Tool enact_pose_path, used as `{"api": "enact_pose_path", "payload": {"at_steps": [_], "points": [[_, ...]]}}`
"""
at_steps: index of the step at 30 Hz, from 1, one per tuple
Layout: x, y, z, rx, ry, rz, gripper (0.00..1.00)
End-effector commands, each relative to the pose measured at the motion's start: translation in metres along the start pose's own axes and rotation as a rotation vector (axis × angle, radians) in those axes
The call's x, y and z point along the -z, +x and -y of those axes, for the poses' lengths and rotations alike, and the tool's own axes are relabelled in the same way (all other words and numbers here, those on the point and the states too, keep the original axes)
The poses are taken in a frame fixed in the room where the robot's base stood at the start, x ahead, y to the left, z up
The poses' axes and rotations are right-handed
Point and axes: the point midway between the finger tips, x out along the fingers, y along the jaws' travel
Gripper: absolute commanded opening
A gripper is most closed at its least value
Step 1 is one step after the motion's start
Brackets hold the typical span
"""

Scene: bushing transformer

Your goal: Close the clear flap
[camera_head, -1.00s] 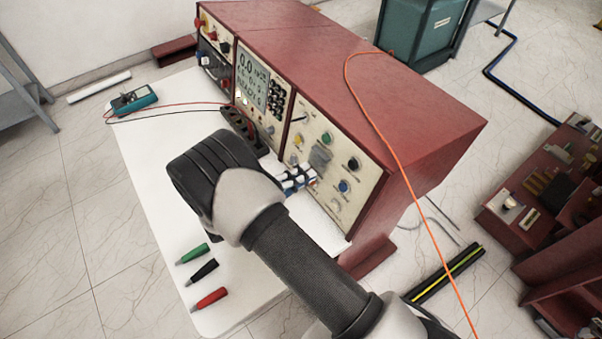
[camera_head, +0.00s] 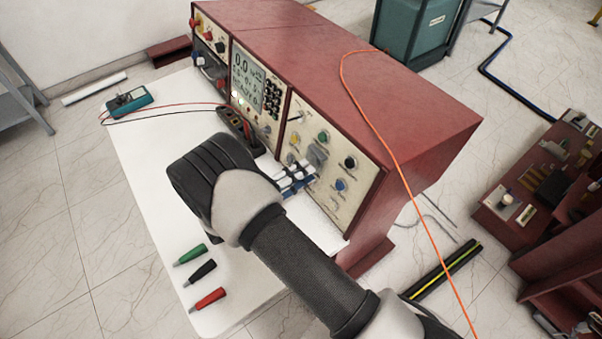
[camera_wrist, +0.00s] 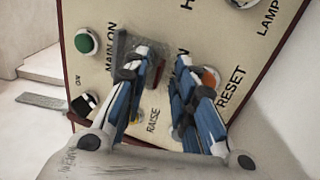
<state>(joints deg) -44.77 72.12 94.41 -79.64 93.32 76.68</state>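The clear flap (camera_head: 317,154) is a small greyish see-through cover on the cream control panel (camera_head: 345,205), among the knobs and buttons. In the wrist view the flap (camera_wrist: 152,92) shows as a smoky clear piece, partly hidden by the left finger; its exact angle is hard to tell. My gripper (camera_head: 306,174) is in front of the panel, just below and left of the flap. In the wrist view my gripper (camera_wrist: 162,62) has its two blue-and-white fingers apart, with no object held between them. I cannot tell whether a finger touches the flap.
A green button (camera_wrist: 87,42) and a black switch (camera_wrist: 84,103) lie left of the fingers. An orange cable (camera_head: 385,135) runs over the red cabinet (camera_head: 400,95). Green, black and red plugs (camera_head: 208,299) lie on the white table (camera_head: 150,200). A multimeter (camera_head: 130,101) lies at the far end.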

Motion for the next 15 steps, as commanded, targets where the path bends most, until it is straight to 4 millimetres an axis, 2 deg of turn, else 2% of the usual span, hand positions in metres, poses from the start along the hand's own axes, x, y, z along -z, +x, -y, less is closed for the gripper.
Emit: {"api": "enact_pose_path", "payload": {"at_steps": [8,11,15], "points": [[0.001,-0.002,-0.001,0.0,0.002,-0.002,0.26],[0.002,-0.011,-0.001,-0.001,0.003,-0.005,0.26],[0.001,-0.035,-0.001,-0.001,0.003,-0.006,0.26]]}}
